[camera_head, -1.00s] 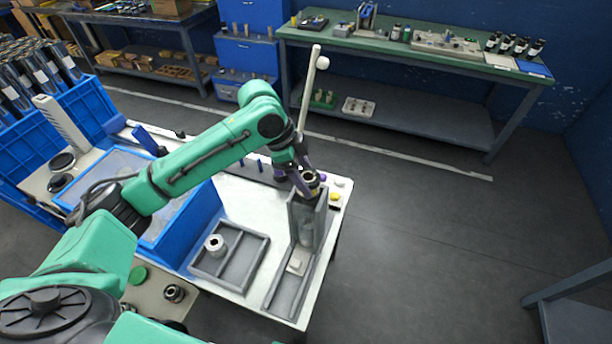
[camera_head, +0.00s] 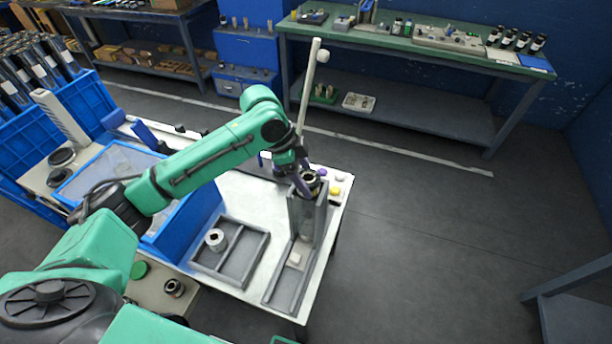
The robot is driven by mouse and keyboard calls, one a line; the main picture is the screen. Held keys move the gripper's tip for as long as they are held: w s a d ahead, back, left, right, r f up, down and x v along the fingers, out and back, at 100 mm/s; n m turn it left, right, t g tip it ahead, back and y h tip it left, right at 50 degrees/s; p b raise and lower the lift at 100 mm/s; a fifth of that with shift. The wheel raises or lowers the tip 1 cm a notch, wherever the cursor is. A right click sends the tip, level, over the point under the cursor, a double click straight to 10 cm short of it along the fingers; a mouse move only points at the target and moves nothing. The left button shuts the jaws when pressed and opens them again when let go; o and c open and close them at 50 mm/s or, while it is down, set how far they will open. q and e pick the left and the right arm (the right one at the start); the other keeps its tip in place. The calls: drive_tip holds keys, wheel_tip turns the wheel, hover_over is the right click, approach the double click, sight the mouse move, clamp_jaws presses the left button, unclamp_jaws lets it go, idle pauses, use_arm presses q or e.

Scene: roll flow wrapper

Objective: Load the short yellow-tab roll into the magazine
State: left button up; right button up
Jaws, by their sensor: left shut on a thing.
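My left gripper (camera_head: 304,184) is at the top end of the upright grey magazine (camera_head: 297,216), its fingers pointing down. It is shut on a short dark roll with a pale ring-shaped end (camera_head: 312,178). The roll is at the magazine's mouth; its lower part is hidden by the fingers and the magazine wall, so I cannot tell how far inside it is. No yellow tab can be made out on it. A small pale block (camera_head: 295,259) lies in the low grey channel below the magazine. My right gripper is not in view.
A grey divided tray (camera_head: 258,257) holding a pale roll (camera_head: 215,239) lies left of the magazine. A blue bin (camera_head: 186,222) stands farther left. Yellow (camera_head: 335,191) and purple buttons are beside the magazine. A tall pale post (camera_head: 309,85) rises behind the gripper.

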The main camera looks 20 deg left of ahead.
use_arm(q)
drive_tip(key=shift+f, duration=0.35)
drive_tip(key=o, duration=1.6)
drive_tip(key=shift+c, duration=0.2)
drive_tip(key=b+v, duration=0.2)
drive_tip(key=v, duration=1.2)
drive_tip(key=shift+r, duration=0.3)
drive_tip(key=shift+a, duration=0.15)
